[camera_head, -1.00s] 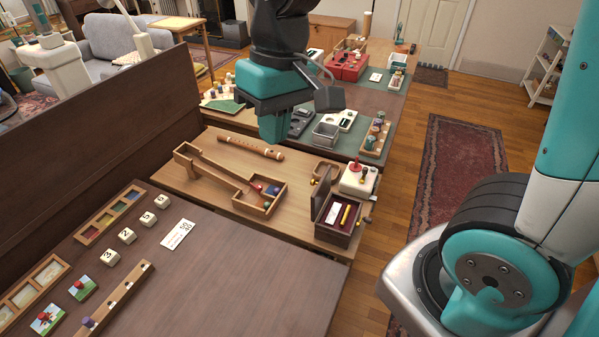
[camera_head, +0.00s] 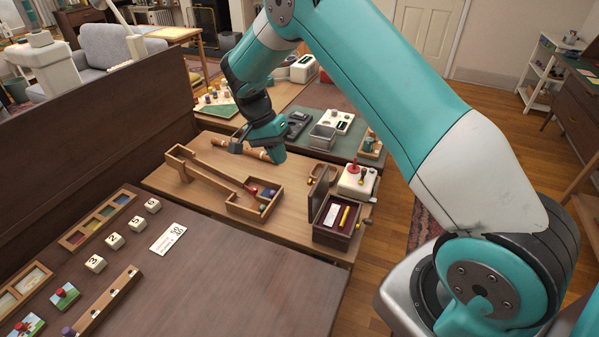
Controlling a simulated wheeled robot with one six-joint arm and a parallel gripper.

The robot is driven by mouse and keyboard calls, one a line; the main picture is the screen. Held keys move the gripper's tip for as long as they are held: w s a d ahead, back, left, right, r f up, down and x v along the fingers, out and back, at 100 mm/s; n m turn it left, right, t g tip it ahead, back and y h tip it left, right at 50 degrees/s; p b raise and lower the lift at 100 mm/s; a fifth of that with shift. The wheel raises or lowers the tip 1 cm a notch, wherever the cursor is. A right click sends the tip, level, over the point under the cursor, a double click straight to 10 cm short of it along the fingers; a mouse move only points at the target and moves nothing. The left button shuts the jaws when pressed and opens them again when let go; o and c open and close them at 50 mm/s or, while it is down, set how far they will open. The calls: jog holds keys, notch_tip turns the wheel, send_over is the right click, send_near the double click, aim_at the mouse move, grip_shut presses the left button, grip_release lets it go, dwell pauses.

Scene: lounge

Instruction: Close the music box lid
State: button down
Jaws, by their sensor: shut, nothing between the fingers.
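The music box (camera_head: 337,239) is a dark wooden box at the right end of the middle table. Its lid (camera_head: 319,191) stands open and upright along the box's left side. Inside lie a white and red card and a yellow rod, and a small crank knob shows on the box's right side. My gripper (camera_head: 239,143) is shut and empty, above the wooden flute at the back of the same table. It is behind and left of the music box, well apart from the lid. My arm partly hides the fingers.
A wooden track with a tray (camera_head: 232,208) lies left of the box. A cream box with a red knob (camera_head: 355,181) stands close behind it. The flute (camera_head: 254,151) lies at the back. The near tabletop (camera_head: 240,290) is clear at its right.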

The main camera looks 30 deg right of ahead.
aim_at(315, 192)
jog(key=s+d+f+p, duration=0.2)
jog(key=s+d+f, duration=0.1)
jog(key=s+f, duration=0.1)
jog(key=shift+s+d+p, duration=0.15)
jog(key=shift+s+p, duration=0.15)
jog(key=shift+s, duration=0.15)
